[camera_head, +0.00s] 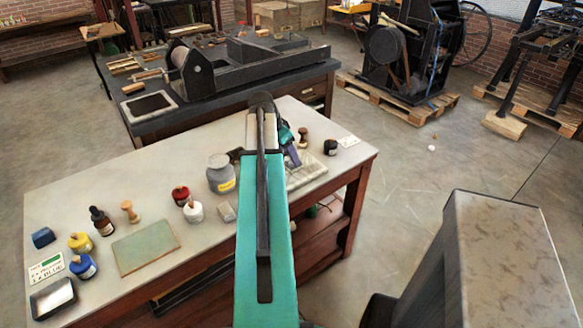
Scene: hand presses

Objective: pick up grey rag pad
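A small grey block-like pad (226,212), which looks like the grey rag pad, lies on the pale tabletop (100,185). It sits just left of my teal arm, in front of a grey jar with a yellow label (221,174). My gripper (291,158) is at the far end of my arm, over the right part of the table. It is beyond and to the right of the pad, apart from it. My arm hides much of the gripper, and I cannot see whether its fingers are open.
A flat green sheet (146,247) lies front left. Near my gripper are a pale slab (308,172), a wooden-handled tool (303,138) and a dark jar (331,147). A dark press bench (235,105) stands behind.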

